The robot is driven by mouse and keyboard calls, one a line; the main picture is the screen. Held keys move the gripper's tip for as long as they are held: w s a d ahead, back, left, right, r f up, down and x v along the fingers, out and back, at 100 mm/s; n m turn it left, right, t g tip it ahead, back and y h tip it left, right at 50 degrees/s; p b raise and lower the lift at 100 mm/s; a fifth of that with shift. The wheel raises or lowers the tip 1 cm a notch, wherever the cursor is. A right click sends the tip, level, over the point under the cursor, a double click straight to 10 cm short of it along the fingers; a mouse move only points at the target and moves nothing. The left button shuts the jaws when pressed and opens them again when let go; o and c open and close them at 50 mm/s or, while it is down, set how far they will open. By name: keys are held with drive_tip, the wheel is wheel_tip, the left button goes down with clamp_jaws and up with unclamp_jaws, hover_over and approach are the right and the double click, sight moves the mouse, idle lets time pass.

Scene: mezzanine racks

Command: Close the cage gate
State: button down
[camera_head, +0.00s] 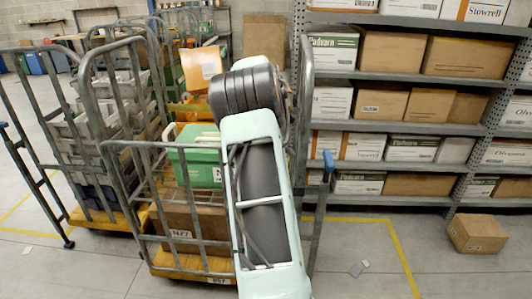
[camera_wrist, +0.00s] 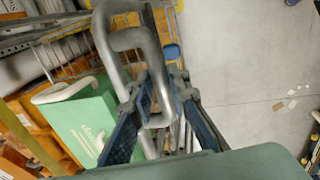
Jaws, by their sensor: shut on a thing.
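The cage trolley (camera_head: 107,110) stands at the centre-left of the head view, with grey tube sides and a yellow base. Its low tubular gate (camera_head: 150,146) spans the front and runs behind my arm. A blue-tipped end (camera_head: 328,160) shows right of my arm. Whether the gate sits flush with the frame cannot be told. In the wrist view, my gripper (camera_wrist: 158,112) has its dark blue fingers shut on a bent grey gate tube (camera_wrist: 128,40). My arm hides the gripper in the head view.
The trolley carries a green box (camera_head: 198,155) and a brown carton (camera_head: 190,222). Another loaded trolley (camera_head: 52,120) stands close on the left. Shelves of cartons (camera_head: 400,123) rise behind at right. A carton (camera_head: 478,233) lies on the floor; the right foreground floor is mostly clear.

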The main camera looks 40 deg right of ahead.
drive_tip(key=c, duration=2.2)
unclamp_jaws()
drive_tip(key=shift+w+d+r, duration=0.25)
drive_tip(key=shift+w+r, duration=0.1)
drive_tip(key=shift+w, duration=0.05)
drive_tip(key=shift+c, duration=0.2)
drive_tip(key=o, duration=0.4)
drive_tip(key=shift+w+d+f, duration=0.15)
drive_tip(key=shift+f, duration=0.1)
drive_tip(key=r, duration=0.4)
drive_tip(key=s+a+r, duration=0.1)
drive_tip(key=r, duration=0.3)
drive_tip(key=s+r, duration=0.1)
drive_tip(key=r, duration=0.2)
drive_tip(key=shift+a+r, duration=0.4)
